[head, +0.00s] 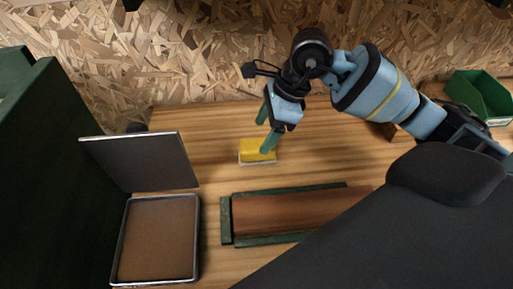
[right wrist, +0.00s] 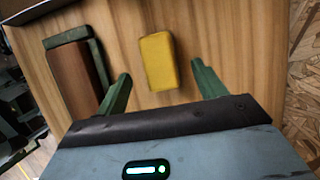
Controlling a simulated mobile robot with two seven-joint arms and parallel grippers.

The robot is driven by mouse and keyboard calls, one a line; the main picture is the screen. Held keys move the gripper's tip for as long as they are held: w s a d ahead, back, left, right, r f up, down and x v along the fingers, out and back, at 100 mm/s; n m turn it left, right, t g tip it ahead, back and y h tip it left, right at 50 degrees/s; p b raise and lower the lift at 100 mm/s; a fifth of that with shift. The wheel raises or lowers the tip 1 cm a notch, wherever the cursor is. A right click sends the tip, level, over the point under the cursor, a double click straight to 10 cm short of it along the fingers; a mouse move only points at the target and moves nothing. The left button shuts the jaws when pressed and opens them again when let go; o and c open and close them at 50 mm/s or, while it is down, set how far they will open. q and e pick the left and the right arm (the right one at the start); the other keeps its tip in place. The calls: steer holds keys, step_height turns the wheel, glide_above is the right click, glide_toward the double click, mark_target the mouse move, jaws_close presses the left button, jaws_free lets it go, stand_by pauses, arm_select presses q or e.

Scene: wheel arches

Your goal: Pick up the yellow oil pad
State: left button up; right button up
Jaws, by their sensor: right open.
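The yellow oil pad (head: 255,147) lies on the wooden bench in the middle of the head view, with a pale layer along its lower edge. It also shows in the right wrist view (right wrist: 158,62), upper middle. My right gripper (head: 263,133) is above the pad in the head view, its green fingers pointing down at it. In the right wrist view the right gripper (right wrist: 160,83) is open, its fingers apart on either side of the pad's near end, with nothing between them held. My left gripper is in neither view.
A wooden block in a green holder (head: 228,222) lies in front of the pad. An open metal case (head: 199,240) with a brown inside stands at the left. A green bin (head: 480,95) stands at the far right. A chipboard wall (head: 190,40) closes off the back.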

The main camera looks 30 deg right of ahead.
mark_target(257, 144)
steer(key=shift+a+f, duration=0.2)
steer(key=shift+f, duration=0.4)
steer(key=shift+x, duration=2.15)
steer(key=shift+d, duration=0.1)
steer(key=c, duration=1.1)
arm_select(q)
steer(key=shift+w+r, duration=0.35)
arm_select(e)
steer(key=shift+r, duration=0.15)
